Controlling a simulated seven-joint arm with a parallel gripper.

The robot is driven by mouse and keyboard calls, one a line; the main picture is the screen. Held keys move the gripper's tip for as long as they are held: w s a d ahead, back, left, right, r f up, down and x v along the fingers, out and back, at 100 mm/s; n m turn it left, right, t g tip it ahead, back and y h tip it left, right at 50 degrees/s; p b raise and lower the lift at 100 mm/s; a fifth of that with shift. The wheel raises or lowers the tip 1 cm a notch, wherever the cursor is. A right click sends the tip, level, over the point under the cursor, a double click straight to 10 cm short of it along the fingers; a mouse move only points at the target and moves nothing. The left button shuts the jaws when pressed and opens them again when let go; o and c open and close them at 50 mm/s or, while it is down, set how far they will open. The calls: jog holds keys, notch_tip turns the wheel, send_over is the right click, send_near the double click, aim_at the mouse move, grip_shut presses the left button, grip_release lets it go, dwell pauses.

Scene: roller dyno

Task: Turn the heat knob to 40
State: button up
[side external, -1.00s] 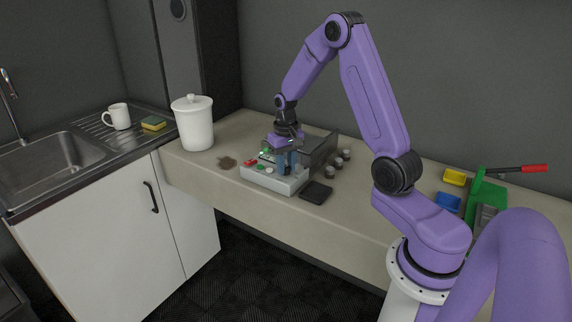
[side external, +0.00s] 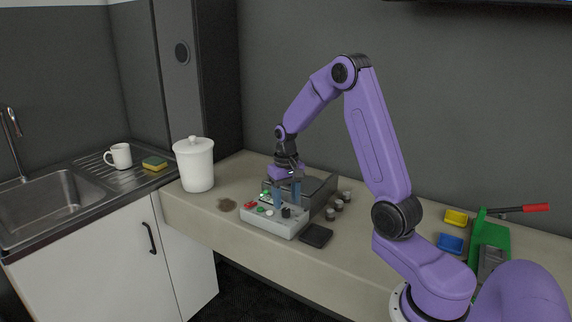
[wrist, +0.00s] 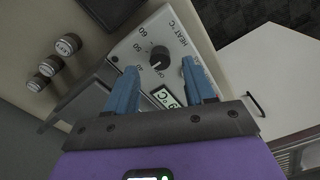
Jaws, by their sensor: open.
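The heat knob (wrist: 160,55) is a black round knob on a light grey panel (wrist: 196,38) marked HEAT °C, with OFF, 40, 50 and 60 around it. A pale mark on the knob faces the OFF side, but its exact setting is too small to read. In the side view the knob (side external: 286,212) stands at the right end of the panel's top. My gripper (side external: 287,203) is open above the panel, blue fingers apart. In the wrist view my gripper (wrist: 159,67) has one finger on each side of the knob in the picture, with no contact visible.
A small display (wrist: 165,97) is partly hidden between my fingers. Round metal-topped pieces (side external: 339,204) and a dark square pad (side external: 316,235) lie right of the machine. Red and green buttons (side external: 256,206) sit left on the panel. A white lidded pot (side external: 194,165) stands farther left.

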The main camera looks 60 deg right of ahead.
aim_at(286, 209)
notch_tip(286, 209, up, 14)
dwell(0.4)
dwell(0.3)
jog(key=s+a+f+n, duration=0.1)
jog(key=s+a+n, duration=0.3)
jog(key=a, duration=0.5)
jog(key=s+a+f+n, duration=0.1)
jog(key=s+a+n, duration=0.3)
jog(key=a, duration=0.4)
jog(key=s+a+f+n, duration=0.2)
jog(key=s+n, duration=0.3)
jog(key=s, duration=0.5)
jog(key=s+a+f+n, duration=0.2)
jog(key=s+a+n, duration=0.1)
jog(key=s, duration=0.7)
jog(key=shift+s+a+f+n, duration=0.25)
jog(key=shift+a+n, duration=0.05)
jog(key=shift+n, duration=0.6)
